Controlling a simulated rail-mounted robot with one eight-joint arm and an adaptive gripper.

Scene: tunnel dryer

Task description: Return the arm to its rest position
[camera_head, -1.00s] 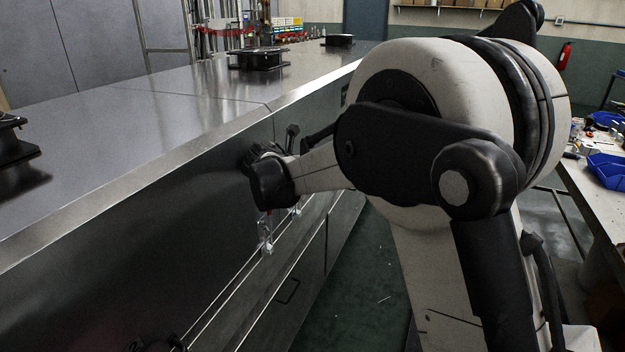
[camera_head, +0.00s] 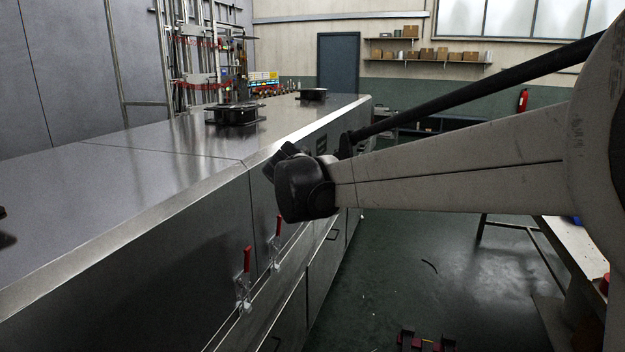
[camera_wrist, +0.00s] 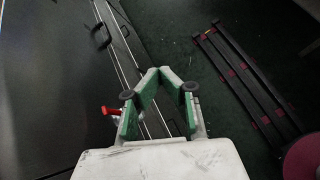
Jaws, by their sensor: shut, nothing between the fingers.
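My arm (camera_head: 450,175) reaches in from the right in the head view. Its dark wrist end (camera_head: 303,188) shows in front of the side of the steel dryer (camera_head: 215,245). My gripper (camera_wrist: 160,72) shows in the wrist view with its green-sided fingers closed together at the tips and nothing held. The gripper's fingers cannot be made out in the head view. The wrist view looks down past the fingers at the dark floor and the dryer's side. A red-handled latch (camera_wrist: 112,110) shows just left of the fingers, partly hidden by them.
Two red-handled latches (camera_head: 246,262) (camera_head: 277,240) stand out from the dryer's side. Round black fittings (camera_head: 235,114) sit on its top. A workbench (camera_head: 572,245) stands at right. A dark rack with red parts (camera_wrist: 245,75) lies on the floor. Open floor (camera_head: 400,260) lies between.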

